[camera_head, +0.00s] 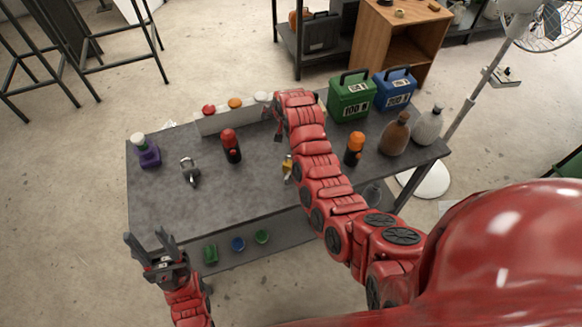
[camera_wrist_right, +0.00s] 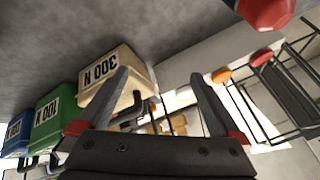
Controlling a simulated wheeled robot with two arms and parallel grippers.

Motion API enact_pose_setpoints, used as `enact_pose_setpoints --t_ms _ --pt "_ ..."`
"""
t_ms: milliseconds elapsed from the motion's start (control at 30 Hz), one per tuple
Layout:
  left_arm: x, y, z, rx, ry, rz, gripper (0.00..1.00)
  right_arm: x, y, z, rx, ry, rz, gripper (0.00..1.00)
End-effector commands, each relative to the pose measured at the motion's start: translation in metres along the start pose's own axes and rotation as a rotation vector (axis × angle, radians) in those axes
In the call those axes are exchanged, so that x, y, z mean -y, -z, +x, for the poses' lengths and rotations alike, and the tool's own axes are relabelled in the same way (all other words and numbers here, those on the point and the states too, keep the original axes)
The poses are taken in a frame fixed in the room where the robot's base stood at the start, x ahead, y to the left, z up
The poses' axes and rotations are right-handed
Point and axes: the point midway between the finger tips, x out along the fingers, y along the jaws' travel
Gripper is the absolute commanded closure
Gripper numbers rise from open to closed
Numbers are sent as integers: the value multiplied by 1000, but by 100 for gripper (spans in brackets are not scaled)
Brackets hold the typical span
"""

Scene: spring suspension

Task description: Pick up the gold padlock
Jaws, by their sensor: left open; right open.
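The gold padlock (camera_head: 287,166) is on the grey table, just left of my right arm in the head view, and seems partly hidden by that arm. A silver padlock (camera_head: 190,171) lies further left on the table. My right arm reaches over the table, and its hand is mostly hidden behind the arm in the head view. In the right wrist view my right gripper (camera_wrist_right: 160,76) is open with nothing between its fingers; no gold padlock shows there. My left gripper (camera_head: 147,236) is open and empty off the table's front left edge.
On the table (camera_head: 235,192) stand a purple bottle (camera_head: 148,153), a red-capped bottle (camera_head: 231,146), an orange-capped bottle (camera_head: 355,148), and brown (camera_head: 395,135) and grey (camera_head: 428,126) bottles. Green (camera_head: 351,98) and blue (camera_head: 394,90) boxes stand behind. A beige box (camera_wrist_right: 120,75) shows in the wrist view.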

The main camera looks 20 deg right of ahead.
Motion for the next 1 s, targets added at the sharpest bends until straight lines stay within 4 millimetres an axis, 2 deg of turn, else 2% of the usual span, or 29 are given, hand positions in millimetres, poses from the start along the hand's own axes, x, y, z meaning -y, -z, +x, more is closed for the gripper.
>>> enact_pose_setpoints --t_ms 100,233,300,400,467,600,800,1000 --pt "0 0 0 0 0 0 53 -14 -15 -31 197 -134 27 0" --pt "0 0 0 0 0 0 53 -30 -31 -65 350 -257 53 0" --pt "0 0 0 0 0 0 53 -36 -37 -78 400 -303 62 0" --pt "0 0 -2 0 0 0 53 -41 -43 -86 438 -337 69 0" --pt "0 -1 -6 0 0 0 53 -43 -47 -83 447 -345 70 0" --pt "-1 -3 -20 0 0 0 53 -50 -57 -64 446 -346 69 0" --pt "-3 -10 -61 0 0 0 53 -65 -78 -22 444 -344 68 0" --pt "-4 -15 -87 0 0 0 53 -75 -90 4 444 -343 69 0"
